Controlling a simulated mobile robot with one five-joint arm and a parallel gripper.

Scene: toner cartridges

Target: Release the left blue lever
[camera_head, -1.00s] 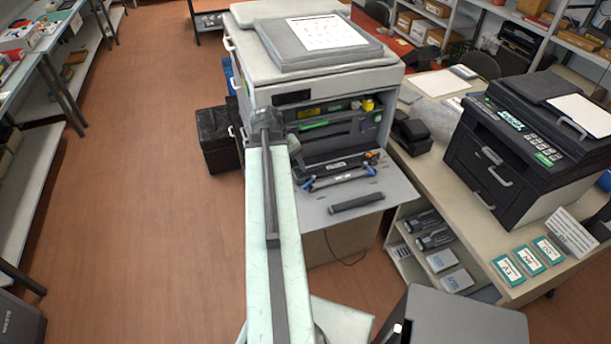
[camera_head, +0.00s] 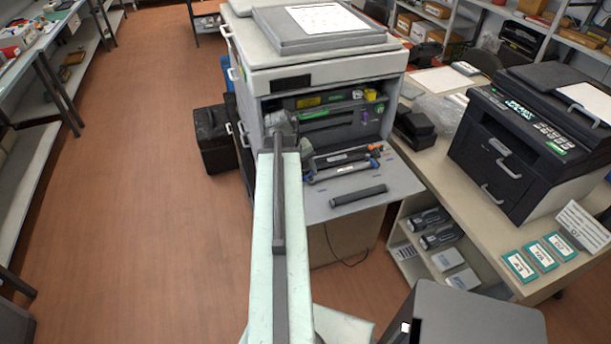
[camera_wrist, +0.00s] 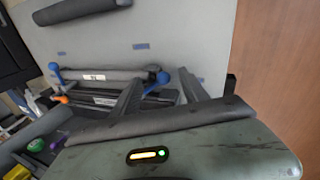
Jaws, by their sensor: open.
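A grey copier (camera_head: 320,72) stands with its front open over a lowered grey flap (camera_head: 400,185). Inside the opening is a dark unit (camera_head: 340,167) with a blue lever at each end. The right blue lever (camera_head: 375,163) shows in the head view; the left end is mostly behind my arm. The wrist view is turned round: the left blue lever (camera_wrist: 162,77) is right of centre, the right blue lever (camera_wrist: 55,70) at left. My gripper (camera_wrist: 161,84) is open, its dark fingers appearing on either side of the left lever. Contact cannot be told.
A dark roller (camera_head: 358,195) lies on the flap and shows at the top of the wrist view (camera_wrist: 75,11). A bench with a black printer (camera_head: 525,135) stands at right. A black bin (camera_head: 211,138) stands left of the copier. The floor at left is clear.

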